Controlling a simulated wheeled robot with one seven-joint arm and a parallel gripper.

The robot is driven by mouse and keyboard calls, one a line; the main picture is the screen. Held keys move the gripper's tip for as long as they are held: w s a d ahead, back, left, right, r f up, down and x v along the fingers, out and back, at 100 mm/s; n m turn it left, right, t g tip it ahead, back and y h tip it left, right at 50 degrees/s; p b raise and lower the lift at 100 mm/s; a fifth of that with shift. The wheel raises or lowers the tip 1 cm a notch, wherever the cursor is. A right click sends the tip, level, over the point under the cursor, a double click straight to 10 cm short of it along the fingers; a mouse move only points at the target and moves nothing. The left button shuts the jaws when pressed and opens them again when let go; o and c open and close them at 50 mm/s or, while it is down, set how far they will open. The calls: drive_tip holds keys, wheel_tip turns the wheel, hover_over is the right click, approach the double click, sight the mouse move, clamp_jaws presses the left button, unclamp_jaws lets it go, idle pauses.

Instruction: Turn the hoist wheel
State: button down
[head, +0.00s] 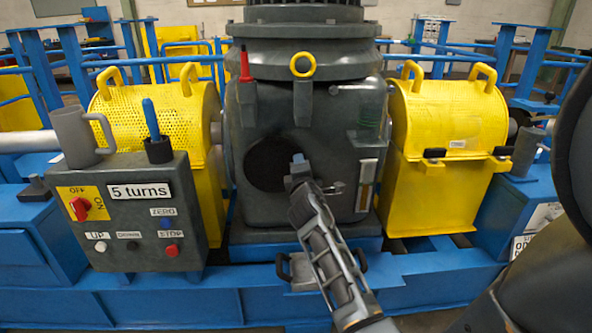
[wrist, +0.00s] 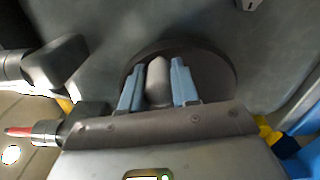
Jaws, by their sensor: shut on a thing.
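The hoist wheel appears to be the dark round disc (head: 265,165) on the front of the grey central housing; my gripper hides its right part. In the wrist view the dark disc (wrist: 218,72) lies behind my fingers. My gripper (head: 298,160) reaches up from the lower right to the disc's right side. In the wrist view the two blue fingers of my gripper (wrist: 157,84) are shut on a rounded grey handle (wrist: 158,78), which stands out in front of the disc. Whether the handle joins the disc is hidden.
A control box (head: 125,215) marked "5 turns" stands left, with a red switch (head: 80,207) and buttons. A grey mug (head: 75,135) and a dark cup (head: 158,150) sit on it. Yellow guards (head: 150,112) (head: 450,120) flank the housing (head: 310,115). A blue frame (head: 150,305) runs in front.

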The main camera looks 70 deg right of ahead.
wheel_tip(320, 180, down, 10)
drive_tip(key=w+a+m+b, duration=0.1)
drive_tip(key=w+m+b, duration=0.2)
drive_tip(key=m+b, duration=1.3)
drive_tip(key=b, duration=0.3)
drive_tip(key=shift+b, duration=0.35)
drive_tip(key=shift+a+r, duration=0.1)
drive_tip(key=c, duration=0.8)
unclamp_jaws()
drive_tip(key=shift+r, duration=0.1)
drive_tip(key=shift+c, duration=0.2)
drive_tip(key=v, duration=0.8)
drive_tip(key=shift+p, duration=0.35)
